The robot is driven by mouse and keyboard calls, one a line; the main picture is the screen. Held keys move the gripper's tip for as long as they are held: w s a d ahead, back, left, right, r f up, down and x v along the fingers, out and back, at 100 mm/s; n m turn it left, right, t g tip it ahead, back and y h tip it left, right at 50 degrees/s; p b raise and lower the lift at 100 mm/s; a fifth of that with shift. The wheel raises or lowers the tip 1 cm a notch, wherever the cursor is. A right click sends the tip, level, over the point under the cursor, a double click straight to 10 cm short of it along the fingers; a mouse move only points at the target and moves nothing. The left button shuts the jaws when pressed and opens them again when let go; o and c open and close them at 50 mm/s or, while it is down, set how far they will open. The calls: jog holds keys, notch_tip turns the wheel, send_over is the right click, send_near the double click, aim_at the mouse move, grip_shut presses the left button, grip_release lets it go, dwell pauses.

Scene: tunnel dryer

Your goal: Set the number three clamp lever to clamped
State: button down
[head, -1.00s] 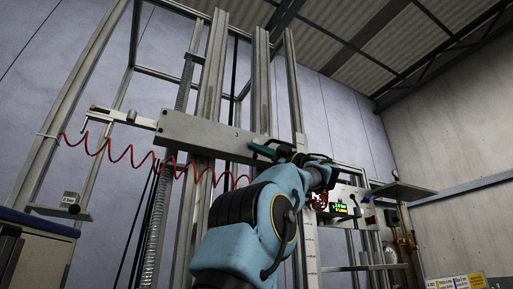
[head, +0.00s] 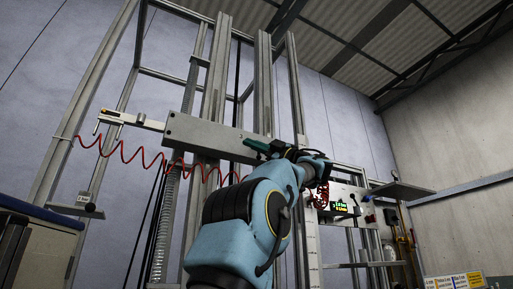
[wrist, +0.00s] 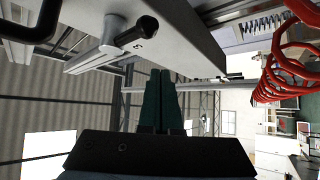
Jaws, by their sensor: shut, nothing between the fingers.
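A long grey beam (head: 205,132) marked 3 is mounted on the upright frame in the head view. In the wrist view the beam (wrist: 185,35) crosses the top. It carries a lever with a black knob (wrist: 139,31) on a pale round hub (wrist: 113,27), next to a small dark digit I cannot read surely. My gripper's green fingers (wrist: 160,98) are shut and empty, below the knob in that picture and apart from it. In the head view my gripper (head: 250,143) is at the beam's right part. The lever cannot be made out there.
A red coiled hose (head: 130,150) hangs below the beam and shows close at right in the wrist view (wrist: 275,70). A panel with a lit display (head: 341,207) is right of my arm. Metal uprights (head: 263,85) stand close behind. A black bar (wrist: 45,20) is at wrist view upper left.

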jog(key=s+d+p, duration=0.1)
jog(key=d, duration=0.8)
jog(key=shift+s+d, duration=0.35)
jog(key=shift+s, duration=0.05)
jog(key=shift+f, duration=0.1)
